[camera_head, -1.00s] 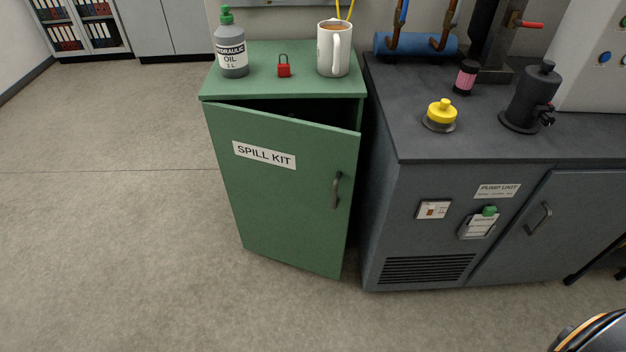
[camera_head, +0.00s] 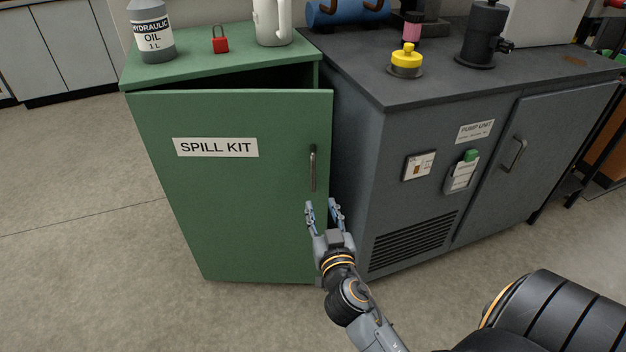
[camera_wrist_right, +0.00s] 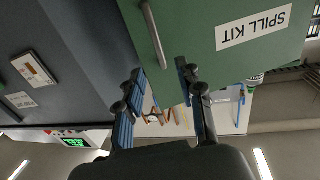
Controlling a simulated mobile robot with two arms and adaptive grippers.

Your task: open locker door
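The green locker (camera_head: 215,68) has a door (camera_head: 225,215) labelled SPILL KIT. The door stands ajar, with a dark gap along its top on the right. Its grey vertical bar handle (camera_head: 313,169) is near the door's right edge. My right gripper (camera_head: 322,204) is just below the handle, its fingers apart and empty. In the right wrist view, which is upside down, the handle (camera_wrist_right: 154,35) lies ahead, its near end in line with the gap between the fingertips of my right gripper (camera_wrist_right: 160,72). The locker's inside is hidden. My left gripper is not in view.
A hydraulic oil bottle (camera_head: 152,32), a red padlock (camera_head: 220,42) and a white mug (camera_head: 271,22) stand on the locker. The dark pump unit cabinet (camera_head: 395,165) stands close on the right. The floor (camera_head: 80,220) to the left is clear.

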